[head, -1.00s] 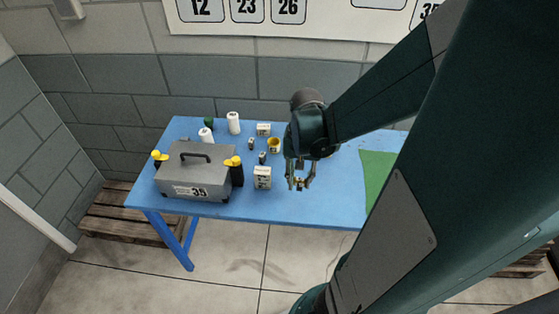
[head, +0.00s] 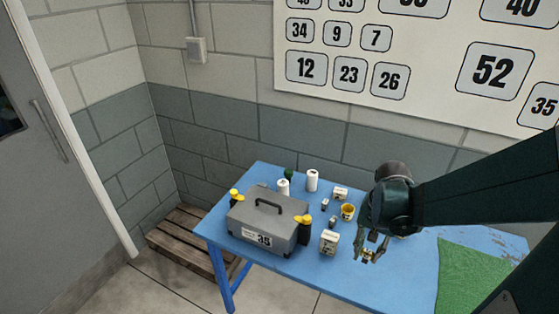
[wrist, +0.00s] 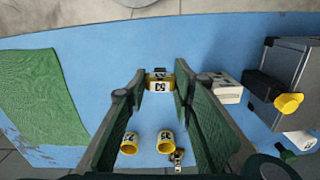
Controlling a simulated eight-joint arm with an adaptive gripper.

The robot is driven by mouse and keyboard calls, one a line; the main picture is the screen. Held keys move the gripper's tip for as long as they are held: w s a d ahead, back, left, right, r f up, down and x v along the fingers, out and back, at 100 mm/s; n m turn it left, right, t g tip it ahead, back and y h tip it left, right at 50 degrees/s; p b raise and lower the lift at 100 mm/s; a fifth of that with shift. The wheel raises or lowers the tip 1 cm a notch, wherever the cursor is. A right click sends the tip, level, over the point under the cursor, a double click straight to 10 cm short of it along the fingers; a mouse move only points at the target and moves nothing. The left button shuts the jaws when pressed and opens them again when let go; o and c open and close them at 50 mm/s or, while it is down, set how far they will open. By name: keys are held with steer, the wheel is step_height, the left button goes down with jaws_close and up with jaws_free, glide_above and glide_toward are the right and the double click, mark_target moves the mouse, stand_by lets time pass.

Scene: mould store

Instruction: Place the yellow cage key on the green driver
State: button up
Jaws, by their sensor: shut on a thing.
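My gripper (wrist: 160,88) is shut on a small yellow piece with a numbered white label (wrist: 159,86), which I take for the yellow cage key. In the head view my gripper (head: 369,254) holds it over the front part of the blue table, right of a white box. A green thing also shows at the right edge of the wrist view (wrist: 287,155).
A grey toolbox (head: 268,222) flanked by yellow-topped dark bottles (head: 304,229) stands at the left. White bottles (head: 312,181), a white box (head: 329,242) and a yellow cup (head: 348,211) stand nearby. A green mat (head: 470,278) lies at the right. The table front (head: 385,290) is clear.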

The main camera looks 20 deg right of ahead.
steer(key=w+d+r+p, duration=0.1)
steer(key=w+r, duration=0.1)
steer(key=w, duration=0.5)
steer(key=w+d+r+p, duration=0.2)
steer(key=w+r, duration=0.1)
steer(key=w, duration=0.5)
step_height(320, 180, up, 2)
steer(key=n+p, duration=0.1)
steer(key=p, duration=0.6)
glide_above(289, 171)
steer(key=shift+w, duration=0.15)
step_height(289, 171, down, 6)
steer(key=shift+f, duration=0.2)
steer(key=shift+f+p, duration=0.3)
steer(key=shift+f, duration=1.5)
